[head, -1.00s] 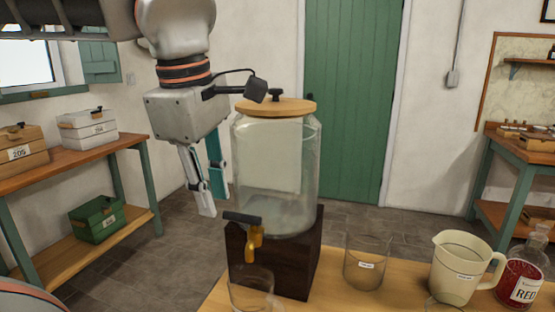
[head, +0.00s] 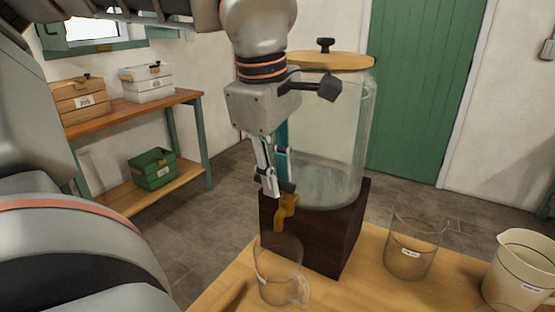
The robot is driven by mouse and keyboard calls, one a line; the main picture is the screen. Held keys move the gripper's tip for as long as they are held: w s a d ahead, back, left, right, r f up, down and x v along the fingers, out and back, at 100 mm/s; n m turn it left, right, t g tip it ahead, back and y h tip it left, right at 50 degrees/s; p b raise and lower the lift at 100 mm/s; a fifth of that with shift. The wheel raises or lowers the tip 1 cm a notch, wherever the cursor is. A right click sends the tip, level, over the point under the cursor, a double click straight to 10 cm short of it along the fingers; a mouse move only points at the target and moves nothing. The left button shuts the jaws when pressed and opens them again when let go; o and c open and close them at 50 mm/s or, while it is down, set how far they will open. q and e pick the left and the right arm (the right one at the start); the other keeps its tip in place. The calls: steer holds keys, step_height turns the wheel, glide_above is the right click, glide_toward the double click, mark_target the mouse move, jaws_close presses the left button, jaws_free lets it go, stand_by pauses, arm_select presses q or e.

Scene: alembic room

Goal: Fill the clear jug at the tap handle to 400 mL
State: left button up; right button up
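The tap (head: 286,208) is brass-coloured, with a dark tap handle (head: 289,187), low on the front of a big glass dispenser (head: 335,130). The clear jug (head: 278,272) stands on the table under the tap, its grip toward the right. I see no stream from the tap and cannot make out a water level in the jug. My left gripper (head: 272,183) points down from above, with its fingertips at the handle's left part and the two fingers close together. Whether they are clamped on the handle I cannot tell. My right gripper is not in view.
The dispenser has a wooden lid (head: 322,61) and sits on a dark wooden block (head: 325,235). A clear beaker (head: 412,255) and a cream jug (head: 520,272) stand to the right on the table (head: 365,290). A shelf bench (head: 180,104) with boxes is at the left.

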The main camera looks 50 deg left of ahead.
arm_select(q)
steer(key=shift+w+f, duration=0.1)
steer(key=shift+f, duration=0.25)
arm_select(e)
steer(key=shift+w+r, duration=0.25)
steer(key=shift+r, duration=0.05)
arm_select(q)
jaws_close()
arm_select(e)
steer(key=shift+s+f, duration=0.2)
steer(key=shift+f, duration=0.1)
arm_select(q)
steer(key=shift+n, duration=0.3)
steer(key=shift+s+d+n+b, duration=0.1)
steer(key=shift+s+n+b, duration=0.1)
steer(key=shift+n+b, duration=0.55)
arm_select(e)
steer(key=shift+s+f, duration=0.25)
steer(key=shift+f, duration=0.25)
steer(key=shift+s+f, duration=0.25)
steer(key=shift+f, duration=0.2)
arm_select(q)
steer(key=shift+p, duration=0.3)
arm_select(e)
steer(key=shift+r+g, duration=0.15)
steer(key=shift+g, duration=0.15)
